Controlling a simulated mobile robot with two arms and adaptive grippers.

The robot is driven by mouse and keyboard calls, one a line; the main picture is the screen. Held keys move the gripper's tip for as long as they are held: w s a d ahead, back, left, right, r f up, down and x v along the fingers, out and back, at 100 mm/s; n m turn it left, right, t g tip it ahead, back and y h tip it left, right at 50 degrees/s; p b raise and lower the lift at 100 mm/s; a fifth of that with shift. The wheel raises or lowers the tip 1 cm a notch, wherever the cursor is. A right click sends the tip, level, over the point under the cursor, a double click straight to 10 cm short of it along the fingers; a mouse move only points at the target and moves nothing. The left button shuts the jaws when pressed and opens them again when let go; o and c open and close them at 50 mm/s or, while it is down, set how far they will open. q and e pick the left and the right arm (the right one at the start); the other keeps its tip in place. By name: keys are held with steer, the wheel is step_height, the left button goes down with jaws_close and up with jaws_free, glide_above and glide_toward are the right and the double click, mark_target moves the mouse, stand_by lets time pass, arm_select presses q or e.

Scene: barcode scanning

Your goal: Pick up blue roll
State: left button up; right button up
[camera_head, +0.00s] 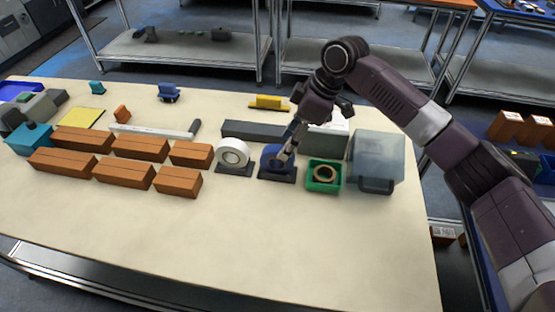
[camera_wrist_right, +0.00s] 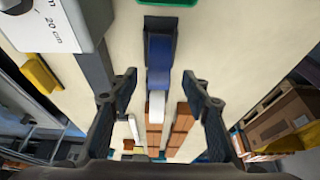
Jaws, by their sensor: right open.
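The blue roll (camera_head: 271,157) stands upright on a dark base, between a white roll (camera_head: 233,154) and a green box (camera_head: 323,176). My right gripper (camera_head: 287,148) is right at the blue roll from behind and above, and its fingers cover part of it. In the right wrist view, the blue roll (camera_wrist_right: 159,58) shows ahead, in line with the gap between the spread fingers of the right gripper (camera_wrist_right: 160,77). Nothing is gripped between them. Whether a finger touches the roll cannot be told. My left gripper is not in view.
A clear bluish bin (camera_head: 376,160) stands right of the green box. A dark long block (camera_head: 253,131) and a white box (camera_head: 327,137) lie behind the rolls. Several brown boxes (camera_head: 125,172) fill the left. The table front (camera_head: 240,245) is clear.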

mark_target(277, 160)
steer(key=shift+s+a+f+p, duration=0.1)
steer(key=shift+a+f+p, duration=0.2)
steer(key=shift+f, duration=0.2)
steer(key=shift+s+a+f+p, duration=0.15)
steer(key=shift+a+f, duration=0.1)
steer(key=shift+f, duration=0.25)
steer(key=x, duration=0.2)
steer(key=w+p+x, duration=0.1)
steer(key=x, duration=0.2)
steer(key=shift+d+p, duration=0.15)
steer(key=shift+p, duration=0.15)
jaws_close()
